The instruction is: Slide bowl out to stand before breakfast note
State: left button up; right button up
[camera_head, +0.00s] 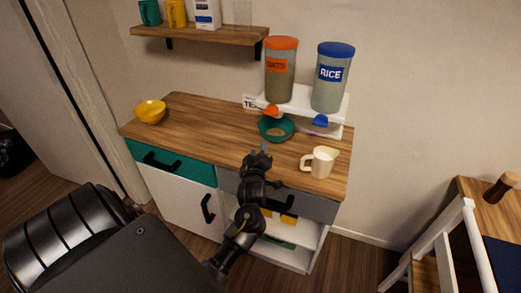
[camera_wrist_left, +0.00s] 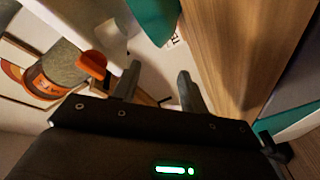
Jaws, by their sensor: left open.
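The teal bowl (camera_head: 268,134) stands on the wooden top below the orange spout of the oats dispenser, with something brownish inside. In the left wrist view part of a teal rim (camera_wrist_left: 154,14) shows at the top edge. My left gripper (camera_head: 257,149) is open and empty, just in front and slightly left of the bowl; its fingers (camera_wrist_left: 157,86) show apart in the wrist view. My right gripper is out of view.
A yellow bowl (camera_head: 150,112) stands at the left end of the top and a cream jug (camera_head: 320,162) at the right front. The oats (camera_head: 281,70) and rice (camera_head: 332,77) dispensers stand behind. The top between the two bowls is clear.

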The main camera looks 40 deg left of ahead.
pick_arm(q)
jog(key=shift+s+a, duration=0.15)
jog(key=shift+s, duration=0.05)
jog(key=shift+w+a+r, duration=0.1)
jog(key=p+x, duration=0.1)
jog(key=x, duration=0.4)
jog(key=shift+w, duration=0.1)
jog(key=x, duration=0.3)
jog(key=shift+w+a, duration=0.2)
jog(key=shift+w, duration=0.15)
jog(key=shift+p+x, duration=0.35)
jog(key=shift+x, duration=0.55)
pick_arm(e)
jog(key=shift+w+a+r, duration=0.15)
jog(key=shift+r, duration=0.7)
pick_arm(q)
grip_shut()
